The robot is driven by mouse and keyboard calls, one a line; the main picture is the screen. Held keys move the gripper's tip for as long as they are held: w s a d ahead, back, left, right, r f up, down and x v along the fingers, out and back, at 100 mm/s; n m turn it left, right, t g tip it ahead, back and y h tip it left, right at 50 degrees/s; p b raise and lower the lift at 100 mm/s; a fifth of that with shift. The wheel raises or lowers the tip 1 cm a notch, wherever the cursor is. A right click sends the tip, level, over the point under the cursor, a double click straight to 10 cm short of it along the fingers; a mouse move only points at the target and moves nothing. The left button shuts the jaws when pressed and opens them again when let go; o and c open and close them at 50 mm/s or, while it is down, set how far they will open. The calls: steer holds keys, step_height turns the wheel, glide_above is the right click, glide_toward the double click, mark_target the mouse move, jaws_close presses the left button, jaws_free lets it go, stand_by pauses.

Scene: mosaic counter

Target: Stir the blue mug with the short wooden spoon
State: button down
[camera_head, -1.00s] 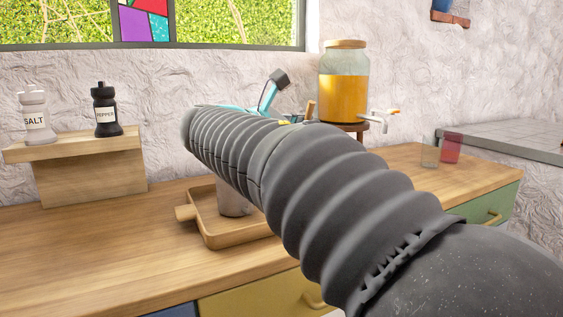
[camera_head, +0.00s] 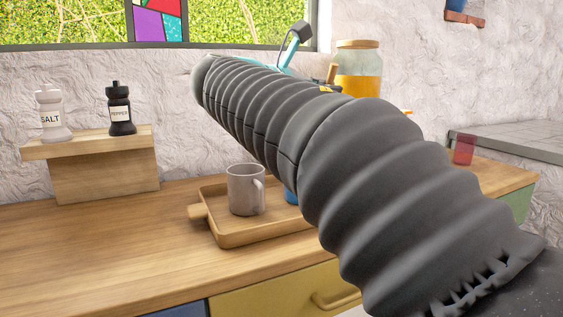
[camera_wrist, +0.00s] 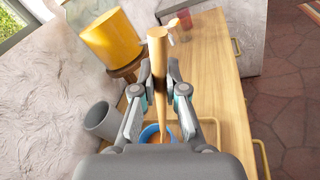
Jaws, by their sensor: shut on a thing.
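The short wooden spoon (camera_wrist: 158,45) is held in my gripper (camera_wrist: 159,74), which is shut on its handle. In the wrist view its lower end overlaps the opening of the blue mug (camera_wrist: 149,132); I cannot tell whether it is inside or above. In the head view only a sliver of the blue mug (camera_head: 291,196) shows past my arm, on the wooden tray (camera_head: 226,240). There my gripper is mostly hidden by my arm, high above the tray, with a bit of the spoon handle (camera_head: 332,72) showing.
A grey mug (camera_head: 245,188) stands left of the blue mug on the same tray. A jar of orange liquid (camera_head: 358,82) stands behind. Salt (camera_head: 51,115) and pepper (camera_head: 120,110) stand on a wooden shelf (camera_head: 105,175). The counter's left front is clear.

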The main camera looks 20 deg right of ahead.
steer(key=shift+s+r, duration=0.25)
steer(key=shift+r, duration=0.35)
steer(key=shift+s+r, duration=0.2)
steer(key=shift+r, duration=2.35)
